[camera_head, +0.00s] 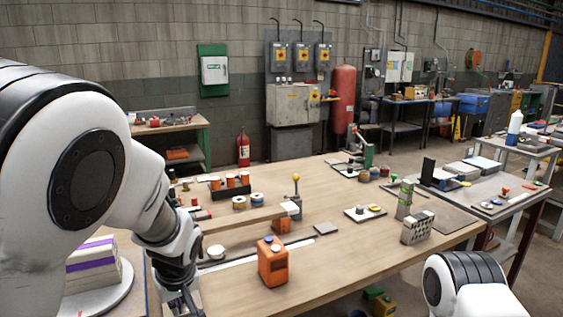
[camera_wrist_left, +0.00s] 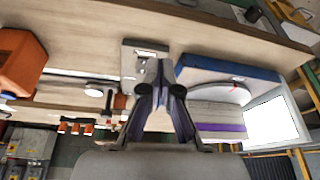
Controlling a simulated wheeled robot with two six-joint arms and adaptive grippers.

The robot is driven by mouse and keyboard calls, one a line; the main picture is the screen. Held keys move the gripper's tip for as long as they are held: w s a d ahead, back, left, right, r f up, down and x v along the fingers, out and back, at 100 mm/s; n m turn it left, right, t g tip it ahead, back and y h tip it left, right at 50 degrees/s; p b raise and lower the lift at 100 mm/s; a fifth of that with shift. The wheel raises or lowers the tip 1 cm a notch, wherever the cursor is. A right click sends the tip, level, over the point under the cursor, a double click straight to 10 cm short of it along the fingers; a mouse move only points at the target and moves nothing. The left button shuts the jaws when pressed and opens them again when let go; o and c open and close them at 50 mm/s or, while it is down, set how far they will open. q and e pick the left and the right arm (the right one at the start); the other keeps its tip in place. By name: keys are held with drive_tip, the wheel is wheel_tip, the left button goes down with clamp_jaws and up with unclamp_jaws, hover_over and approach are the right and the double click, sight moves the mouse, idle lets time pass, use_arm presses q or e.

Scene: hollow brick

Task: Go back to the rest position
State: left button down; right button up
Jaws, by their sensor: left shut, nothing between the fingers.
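My left gripper (camera_head: 186,302) hangs at the lower left of the head view, by the near left edge of the workbench. Its fingers (camera_wrist_left: 161,72) converge in the left wrist view and are shut with nothing between them. A grey hollow brick (camera_head: 416,228) with holes in its face stands on the right part of the workbench, far from the left gripper. Part of my right arm (camera_head: 468,285) shows at the lower right, but its gripper is out of view.
An orange container (camera_head: 272,262) stands on the wooden workbench (camera_head: 340,270), right of the left gripper; it also shows in the wrist view (camera_wrist_left: 20,62). A purple-banded stack (camera_head: 92,264) sits on a round plate at left. Small parts line the bench's back. The bench's front middle is clear.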

use_arm(q)
drive_tip(key=s+a+f+g+h, duration=0.1)
drive_tip(key=s+f+g, duration=0.2)
drive_tip(key=s+f, duration=0.5)
drive_tip(key=s+a+f+g, duration=0.2)
drive_tip(key=s+f, duration=0.3)
drive_tip(key=f, duration=0.6)
drive_tip(key=s+a+f+m+g+h, duration=0.1)
drive_tip(key=s+f+m, duration=0.1)
drive_tip(key=s+f, duration=0.6)
drive_tip(key=s+a+f+m+h, duration=0.1)
drive_tip(key=s+f, duration=0.3)
drive_tip(key=s, duration=0.8)
drive_tip(key=w+m+t, duration=0.1)
drive_tip(key=w+m, duration=0.1)
drive_tip(key=w+m+t, duration=0.1)
drive_tip(key=w+t, duration=0.1)
drive_tip(key=shift+w+d+r+m+y+p, duration=0.1)
drive_tip(key=shift+w+d+m+y+p, duration=0.05)
drive_tip(key=shift+w+m+y+p, duration=0.2)
drive_tip(key=shift+s, duration=0.15)
